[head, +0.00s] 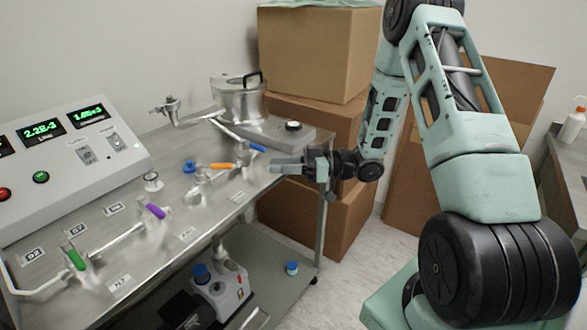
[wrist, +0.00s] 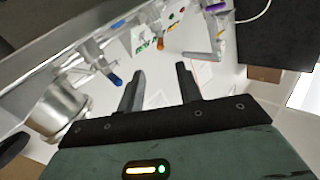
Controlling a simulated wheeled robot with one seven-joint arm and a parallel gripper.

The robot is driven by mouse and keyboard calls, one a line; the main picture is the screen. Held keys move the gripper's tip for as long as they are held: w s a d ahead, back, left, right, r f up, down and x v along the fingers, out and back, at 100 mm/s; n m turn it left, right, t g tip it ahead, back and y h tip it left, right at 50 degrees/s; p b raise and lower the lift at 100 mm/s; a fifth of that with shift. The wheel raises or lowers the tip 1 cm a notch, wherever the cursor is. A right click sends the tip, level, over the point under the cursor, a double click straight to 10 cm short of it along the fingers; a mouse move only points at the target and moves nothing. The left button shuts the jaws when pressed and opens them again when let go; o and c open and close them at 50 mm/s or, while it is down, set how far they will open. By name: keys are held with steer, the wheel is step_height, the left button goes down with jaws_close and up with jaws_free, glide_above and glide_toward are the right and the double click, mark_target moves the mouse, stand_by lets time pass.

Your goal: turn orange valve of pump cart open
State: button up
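The orange valve handle (head: 222,166) lies on the pipework of the metal cart top (head: 150,225), between a blue knob on its left and a blue handle on its right. In the wrist view the orange handle (wrist: 161,43) shows beyond the fingers, near the top centre. My gripper (head: 275,165) is at the right edge of the cart, to the right of the orange handle and apart from it. In the wrist view my gripper (wrist: 157,80) has its two fingers spread with nothing between them.
A blue handle (head: 257,147) sits close to my gripper. Purple (head: 155,210) and green (head: 76,260) handles are at the left. A metal chamber (head: 239,102) stands at the back. Cardboard boxes (head: 310,55) are stacked behind the cart. A control panel (head: 70,150) is at the left.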

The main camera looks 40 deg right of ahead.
steer(key=shift+v, duration=1.45)
